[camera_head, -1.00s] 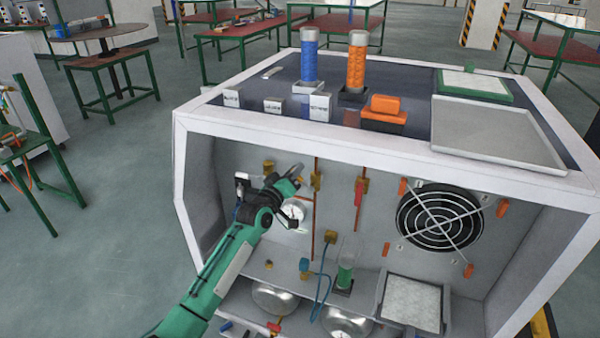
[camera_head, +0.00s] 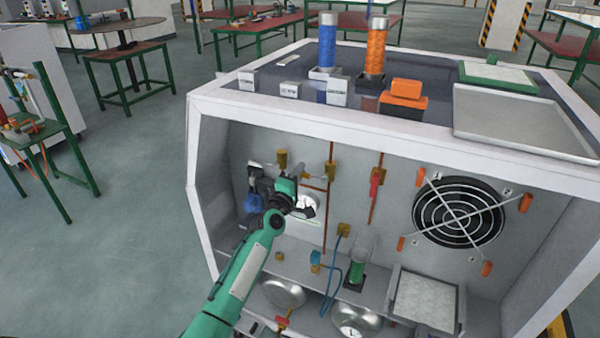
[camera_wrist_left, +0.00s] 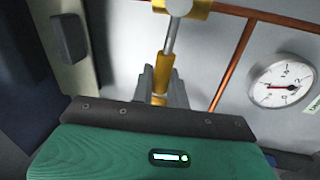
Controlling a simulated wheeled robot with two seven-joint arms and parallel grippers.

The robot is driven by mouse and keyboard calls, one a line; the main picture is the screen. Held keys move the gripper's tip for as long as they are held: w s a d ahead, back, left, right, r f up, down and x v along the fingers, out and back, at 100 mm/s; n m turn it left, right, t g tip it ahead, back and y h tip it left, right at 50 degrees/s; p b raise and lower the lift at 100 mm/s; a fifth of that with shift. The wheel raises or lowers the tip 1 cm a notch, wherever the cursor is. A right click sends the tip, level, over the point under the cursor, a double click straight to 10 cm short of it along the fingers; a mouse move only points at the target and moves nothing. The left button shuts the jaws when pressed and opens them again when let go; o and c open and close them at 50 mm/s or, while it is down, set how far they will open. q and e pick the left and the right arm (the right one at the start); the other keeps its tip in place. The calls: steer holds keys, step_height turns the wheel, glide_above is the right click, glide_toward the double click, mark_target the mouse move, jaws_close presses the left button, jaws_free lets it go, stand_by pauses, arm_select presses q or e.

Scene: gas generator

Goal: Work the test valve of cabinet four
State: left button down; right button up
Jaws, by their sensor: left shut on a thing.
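The cabinet (camera_head: 330,128) stands open at the front, with pipework on its back wall. In the left wrist view, a valve shows as a brass-yellow fitting (camera_wrist_left: 182,7) with a silver stem and a yellow handle (camera_wrist_left: 161,72) pointing down. My left gripper (camera_wrist_left: 160,92) is shut on the yellow handle, its grey fingers on either side. In the head view, my left gripper (camera_head: 283,181) is inside the cabinet, just below a brass fitting (camera_head: 282,160); its fingertips are largely hidden. A round white gauge (camera_head: 304,202) sits beside it, also clear in the left wrist view (camera_wrist_left: 283,80). My right gripper is not in view.
A fan (camera_head: 459,212) is at the right of the back wall. A lower shelf holds a green-filled cylinder (camera_head: 358,266), with silver domes (camera_head: 356,319) beneath. Blue (camera_head: 327,45) and orange (camera_head: 376,50) cylinders and a tray (camera_head: 525,122) stand on top.

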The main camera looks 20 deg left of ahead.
arm_select(q)
steer(key=shift+f+n, duration=0.35)
steer(key=shift+n, duration=0.25)
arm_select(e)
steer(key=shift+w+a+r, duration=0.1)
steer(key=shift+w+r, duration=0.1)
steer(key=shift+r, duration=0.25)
arm_select(q)
steer(key=c, duration=1.4)
jaws_free()
steer(key=shift+c, duration=0.2)
